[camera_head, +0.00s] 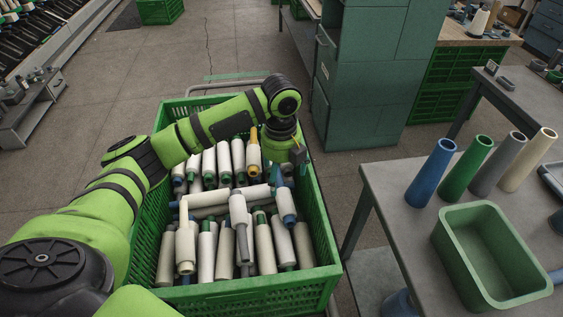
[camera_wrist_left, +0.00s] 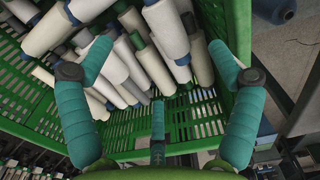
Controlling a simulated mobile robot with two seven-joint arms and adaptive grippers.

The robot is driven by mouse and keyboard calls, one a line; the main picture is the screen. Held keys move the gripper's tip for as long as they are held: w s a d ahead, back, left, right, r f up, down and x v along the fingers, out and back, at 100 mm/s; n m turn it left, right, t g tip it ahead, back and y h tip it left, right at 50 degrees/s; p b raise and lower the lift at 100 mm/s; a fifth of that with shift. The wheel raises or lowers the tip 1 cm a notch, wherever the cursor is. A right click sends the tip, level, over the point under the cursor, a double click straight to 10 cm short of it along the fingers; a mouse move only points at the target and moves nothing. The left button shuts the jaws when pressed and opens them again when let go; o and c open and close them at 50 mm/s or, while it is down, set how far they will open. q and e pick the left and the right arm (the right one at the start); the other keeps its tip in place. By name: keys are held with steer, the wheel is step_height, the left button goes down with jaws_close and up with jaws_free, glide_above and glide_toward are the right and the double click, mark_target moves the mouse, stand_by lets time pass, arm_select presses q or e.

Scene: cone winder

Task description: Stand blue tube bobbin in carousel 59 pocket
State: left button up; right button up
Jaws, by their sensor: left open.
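My left gripper (camera_head: 287,172) reaches down over the far right part of the green crate of bobbins. In the left wrist view its teal fingers (camera_wrist_left: 158,62) are spread wide with nothing between the tips. A white-wound bobbin with a blue tube (camera_head: 285,204) lies on the pile just below the gripper in the head view. In the left wrist view a blue-ended bobbin (camera_wrist_left: 167,32) lies beyond the fingers, between their tips in the picture, apart from them. I cannot tell whether both are the same one. Carousel 59 and my right gripper are not seen.
The green crate (camera_head: 330,255) has slatted walls close around the gripper and holds several jumbled bobbins. A grey table (camera_head: 385,185) at the right bears blue, green, grey and cream cones and a green bin (camera_head: 462,262). A green cabinet (camera_head: 370,80) stands behind.

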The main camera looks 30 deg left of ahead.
mark_target(281, 197)
arm_select(q)
steer(key=f, duration=0.4)
steer(key=shift+s+f+p, duration=0.2)
steer(key=shift+f+p, duration=0.1)
steer(key=shift+f, duration=0.1)
step_height(281, 197, down, 5)
steer(key=shift+w+f, duration=0.1)
steer(key=shift+f+p, duration=0.3)
steer(key=shift+f, duration=0.2)
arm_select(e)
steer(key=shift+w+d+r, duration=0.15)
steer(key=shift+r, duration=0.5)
arm_select(q)
steer(key=c, duration=1.3)
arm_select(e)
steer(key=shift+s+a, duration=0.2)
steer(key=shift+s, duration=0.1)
arm_select(q)
steer(key=shift+r, duration=0.1)
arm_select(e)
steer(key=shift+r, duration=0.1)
